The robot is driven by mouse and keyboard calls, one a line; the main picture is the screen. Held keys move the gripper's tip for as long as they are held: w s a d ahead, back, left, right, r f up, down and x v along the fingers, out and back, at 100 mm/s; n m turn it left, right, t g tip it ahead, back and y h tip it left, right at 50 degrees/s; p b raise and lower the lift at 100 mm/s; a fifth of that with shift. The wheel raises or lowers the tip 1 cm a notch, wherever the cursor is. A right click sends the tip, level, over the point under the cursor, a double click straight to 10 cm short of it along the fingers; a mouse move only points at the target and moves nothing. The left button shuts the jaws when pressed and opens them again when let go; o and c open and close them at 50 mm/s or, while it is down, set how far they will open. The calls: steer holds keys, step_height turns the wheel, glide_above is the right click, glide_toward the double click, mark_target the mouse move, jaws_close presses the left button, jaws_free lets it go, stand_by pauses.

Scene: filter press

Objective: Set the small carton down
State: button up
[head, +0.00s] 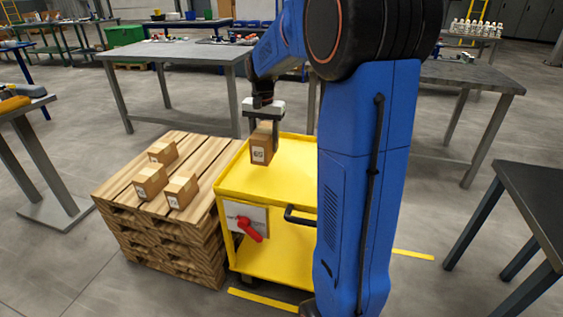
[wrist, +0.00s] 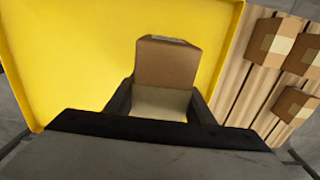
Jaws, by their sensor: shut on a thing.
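My gripper (head: 264,122) is shut on a small brown carton (head: 262,147) with a white printed label. In the head view the carton hangs upright over the left part of the yellow cart's top (head: 296,160). In the wrist view the carton (wrist: 167,62) sits between the two dark fingers of my gripper (wrist: 160,102), with the yellow cart top (wrist: 70,60) behind it. I cannot tell whether the carton's underside touches the cart top.
A wooden pallet stack (head: 130,190) stands left of the cart with three cartons on it, one of them at the front right (head: 181,190). The visible cart top is otherwise bare.

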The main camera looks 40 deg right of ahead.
steer(key=shift+f, duration=3.8)
steer(key=shift+f, duration=0.15)
steer(key=o, duration=1.4)
